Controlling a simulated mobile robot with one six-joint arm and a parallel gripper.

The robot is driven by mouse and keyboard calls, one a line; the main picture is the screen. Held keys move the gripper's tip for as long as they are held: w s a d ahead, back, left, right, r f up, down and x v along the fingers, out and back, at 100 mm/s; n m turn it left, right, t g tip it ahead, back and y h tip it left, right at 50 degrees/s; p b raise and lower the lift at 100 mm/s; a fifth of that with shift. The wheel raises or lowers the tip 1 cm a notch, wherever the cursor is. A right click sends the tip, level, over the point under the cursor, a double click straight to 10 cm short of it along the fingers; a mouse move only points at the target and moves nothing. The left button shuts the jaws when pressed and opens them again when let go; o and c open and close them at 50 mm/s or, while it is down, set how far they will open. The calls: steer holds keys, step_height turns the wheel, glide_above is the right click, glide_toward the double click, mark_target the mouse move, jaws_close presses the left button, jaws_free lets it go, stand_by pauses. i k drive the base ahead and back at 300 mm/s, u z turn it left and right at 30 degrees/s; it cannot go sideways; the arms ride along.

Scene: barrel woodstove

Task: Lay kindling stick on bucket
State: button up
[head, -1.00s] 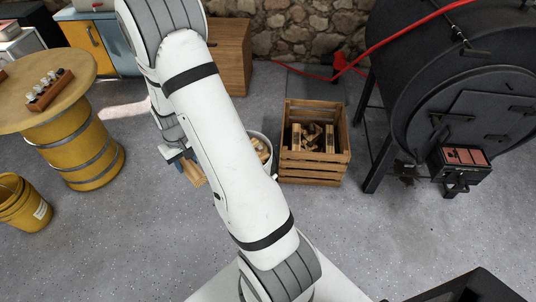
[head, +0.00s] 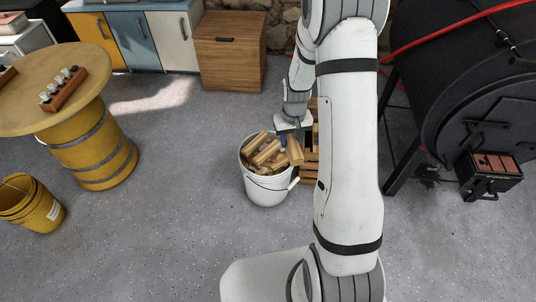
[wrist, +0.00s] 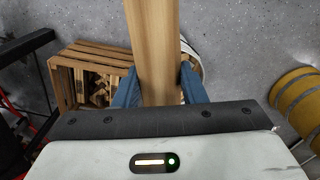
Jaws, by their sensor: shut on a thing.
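My gripper (head: 293,126) is shut on a pale wooden kindling stick (head: 294,150), above the right side of the white bucket (head: 262,190). The bucket stands on the floor with several wooden pieces (head: 264,153) in it. In the wrist view the held stick (wrist: 154,45) runs up out of the frame between the blue fingers (wrist: 160,90). There it hides most of the bucket, whose rim (wrist: 190,52) shows at its right. I cannot tell whether the stick touches the bucket or its contents.
A slatted wooden crate (wrist: 62,88) with wood pieces stands close to the bucket, mostly behind my arm in the head view. The black barrel stove (head: 470,90) is at right. A yellow bucket (head: 30,207) and barrel table (head: 95,150) are at left. Floor between is clear.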

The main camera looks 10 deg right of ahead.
mark_target(276, 160)
steer(key=z, duration=0.4)
steer(key=i, duration=1)
steer(key=u, duration=0.4)
